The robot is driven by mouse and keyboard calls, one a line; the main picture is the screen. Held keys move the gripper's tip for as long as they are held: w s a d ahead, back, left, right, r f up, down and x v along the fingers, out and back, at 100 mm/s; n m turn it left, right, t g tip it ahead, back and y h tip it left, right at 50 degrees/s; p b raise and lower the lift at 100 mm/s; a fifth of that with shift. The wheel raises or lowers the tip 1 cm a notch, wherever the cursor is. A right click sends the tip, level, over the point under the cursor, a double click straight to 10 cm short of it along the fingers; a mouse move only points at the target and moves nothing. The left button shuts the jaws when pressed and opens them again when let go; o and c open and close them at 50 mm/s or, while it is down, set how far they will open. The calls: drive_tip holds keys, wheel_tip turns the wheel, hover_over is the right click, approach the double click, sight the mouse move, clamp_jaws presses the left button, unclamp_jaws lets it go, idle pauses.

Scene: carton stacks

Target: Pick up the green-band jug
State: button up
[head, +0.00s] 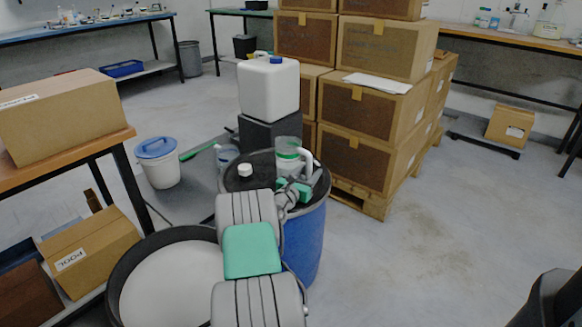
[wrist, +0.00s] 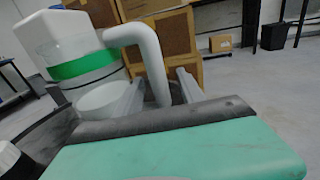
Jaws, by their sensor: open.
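The green-band jug (head: 288,163) stands on the dark top of a blue drum (head: 310,235). It has a pale body, a green band and a white handle on its right side. In the wrist view the jug (wrist: 85,68) fills the upper left, and its handle arches right and down. My gripper (wrist: 160,86) is open, with the handle's downward part appearing between its two fingers. I cannot tell whether either finger touches it. In the head view my gripper (head: 300,182) is just in front of the jug; my arm hides part of the drum top.
A bottle with a white cap (head: 245,170) stands left of the jug on the drum. A white canister (head: 268,90) on a black block is behind. Stacked cartons (head: 365,145) on a pallet stand right. A white lidded bucket (head: 160,170) is left.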

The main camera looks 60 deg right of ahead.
sight(307, 165)
drive_tip(key=shift+c, duration=0.6)
clamp_jaws()
drive_tip(key=shift+r, duration=0.15)
drive_tip(key=shift+r, duration=0.3)
wheel_tip(307, 165, up, 3)
drive_tip(key=shift+f+p, duration=0.15)
drive_tip(key=shift+p, duration=1.05)
drive_tip(key=a+r+p, duration=0.1)
drive_tip(key=r, duration=0.1)
drive_tip(key=a+r+p, duration=0.1)
drive_tip(key=a+r, duration=0.1)
drive_tip(key=s+a+r+p, duration=0.1)
drive_tip(key=r, duration=0.1)
drive_tip(key=shift+a+r, duration=0.3)
drive_tip(key=shift+a, duration=0.1)
drive_tip(key=s+a+r+p, duration=0.2)
drive_tip(key=a+r, duration=0.1)
drive_tip(key=a, duration=0.5)
drive_tip(key=shift+s+a+p, duration=0.25)
drive_tip(key=shift+a+p, duration=0.15)
